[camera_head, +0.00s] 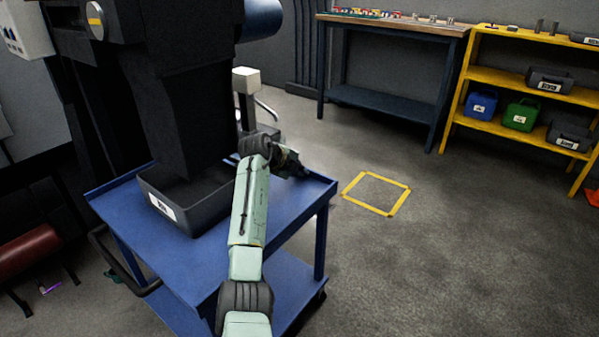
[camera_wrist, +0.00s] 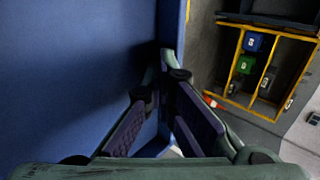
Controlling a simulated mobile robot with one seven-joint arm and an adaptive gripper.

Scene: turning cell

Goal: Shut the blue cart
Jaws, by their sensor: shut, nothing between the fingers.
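The blue cart (camera_head: 190,262) stands at the lower left of the head view, with a flat top tray, a lower shelf and a black push handle (camera_head: 125,270) at its near left. I see no door or drawer on it from here. My gripper (camera_head: 303,171) is over the cart's far right end, close to its rim, with its fingers shut and empty. In the wrist view the shut fingertips (camera_wrist: 166,68) lie at the edge of the cart's blue surface (camera_wrist: 70,70). I cannot tell whether they touch it. My arm hides part of the cart top.
A labelled dark bin (camera_head: 195,208) sits on the cart, beneath a large dark machine part (camera_head: 180,110). A yellow floor square (camera_head: 376,193) lies right of the cart amid clear floor. A workbench (camera_head: 390,103) and yellow shelf (camera_head: 520,82) with several cases stand behind.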

